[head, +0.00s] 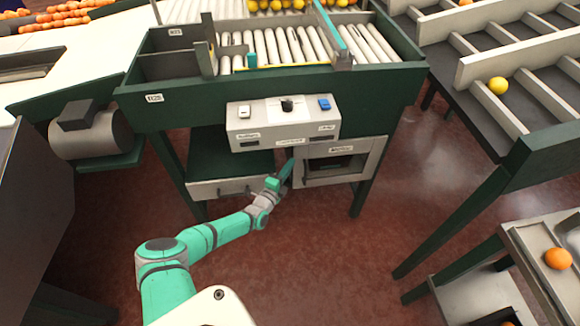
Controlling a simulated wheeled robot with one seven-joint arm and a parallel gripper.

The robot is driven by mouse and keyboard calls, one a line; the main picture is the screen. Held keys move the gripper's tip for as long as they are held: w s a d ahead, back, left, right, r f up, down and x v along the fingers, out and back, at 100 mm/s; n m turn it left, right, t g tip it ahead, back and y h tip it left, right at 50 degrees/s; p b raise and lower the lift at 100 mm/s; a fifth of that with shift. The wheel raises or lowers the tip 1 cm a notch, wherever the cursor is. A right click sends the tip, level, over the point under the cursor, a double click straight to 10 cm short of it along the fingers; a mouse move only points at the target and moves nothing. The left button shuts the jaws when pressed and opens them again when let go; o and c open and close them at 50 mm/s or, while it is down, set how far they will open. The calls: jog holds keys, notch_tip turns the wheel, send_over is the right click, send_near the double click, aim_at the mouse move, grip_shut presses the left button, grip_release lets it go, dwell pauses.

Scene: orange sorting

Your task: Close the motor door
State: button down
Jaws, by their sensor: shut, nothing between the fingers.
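The motor door (377,161) is the light grey panel at the lower right under the roller machine, with a small label near its top and a dark area in its middle. I cannot tell whether it stands ajar or flush. My gripper (287,171) is at the left edge of this panel, its fingers pointing up and shut with nothing held. It looks very close to the edge, but I cannot tell whether it touches. My wrist hides part of the space between the door and the drawer.
A control box (284,123) with a knob and a blue switch juts out above. A light grey drawer (222,188) is left of my gripper. Dark green machine legs (369,185) flank the space. A side table (540,265) with an orange stands at right. The red floor is clear.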

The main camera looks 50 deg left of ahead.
jog(key=s+a, duration=0.3)
jog(key=s, duration=0.5)
jog(key=shift+s+a, duration=0.4)
